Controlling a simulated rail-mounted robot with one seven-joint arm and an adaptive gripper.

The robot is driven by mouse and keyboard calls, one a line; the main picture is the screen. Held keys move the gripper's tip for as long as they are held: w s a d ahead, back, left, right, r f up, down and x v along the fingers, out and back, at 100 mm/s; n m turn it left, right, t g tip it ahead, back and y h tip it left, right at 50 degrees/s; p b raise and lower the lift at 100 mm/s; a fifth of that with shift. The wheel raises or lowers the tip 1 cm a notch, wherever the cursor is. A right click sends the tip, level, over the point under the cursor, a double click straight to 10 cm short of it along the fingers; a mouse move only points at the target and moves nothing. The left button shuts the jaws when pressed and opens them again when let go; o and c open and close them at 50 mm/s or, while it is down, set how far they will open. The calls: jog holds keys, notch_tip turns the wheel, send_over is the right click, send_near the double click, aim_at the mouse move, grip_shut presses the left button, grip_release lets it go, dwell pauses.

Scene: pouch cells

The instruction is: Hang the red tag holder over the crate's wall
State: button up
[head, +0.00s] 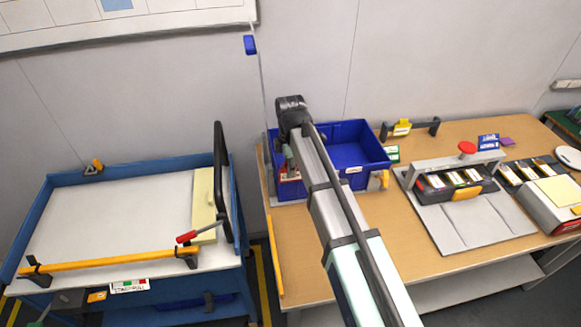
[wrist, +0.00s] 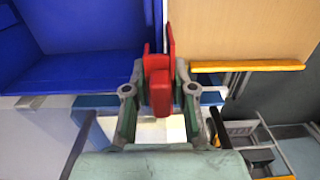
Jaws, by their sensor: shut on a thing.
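The blue crate (head: 362,148) stands on the wooden table, and its inside also shows at the left of the wrist view (wrist: 75,72). My gripper (wrist: 160,95) is shut on the red tag holder (wrist: 158,85), with one finger on each side. The holder's two red prongs point up the wrist picture, away from my palm. The crate's wall edge appears in line with the gap between them. I cannot tell whether the holder touches the wall or straddles it.
A grey fixture with a red button (head: 467,147) stands farther right. A blue-framed cart (head: 120,215) stands left of the table across a narrow gap. The table's middle front (head: 400,240) is clear.

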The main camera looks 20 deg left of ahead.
jog(key=shift+f+b, duration=0.5)
jog(key=shift+f, duration=1.15)
jog(key=o, duration=1)
jog(key=shift+r, duration=0.15)
notch_tip(320, 180, up, 12)
jog(key=shift+f, duration=0.1)
jog(key=shift+d, duration=0.1)
